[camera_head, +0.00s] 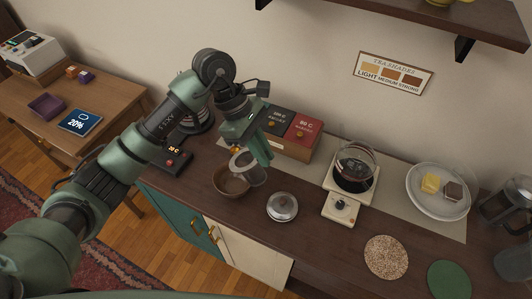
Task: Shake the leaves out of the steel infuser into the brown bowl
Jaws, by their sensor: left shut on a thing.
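My left gripper (262,153) is shut on the steel infuser (247,170), a grey mesh cup. It holds the infuser tilted over the right side of the brown bowl (222,190). The bowl stands on the dark wooden counter near its front edge. I cannot see whether leaves are in the infuser or the bowl. A round steel lid (282,207) with a knob lies on the counter to the right of the bowl. My right gripper is not in view.
Behind are a box with black and red panels (304,130) and a small black device (178,158). To the right stand a glass pot (354,169) on a cream base, a plate (424,200), a cork mat (386,257) and a green mat (449,279). A shelf (420,22) overhangs the back.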

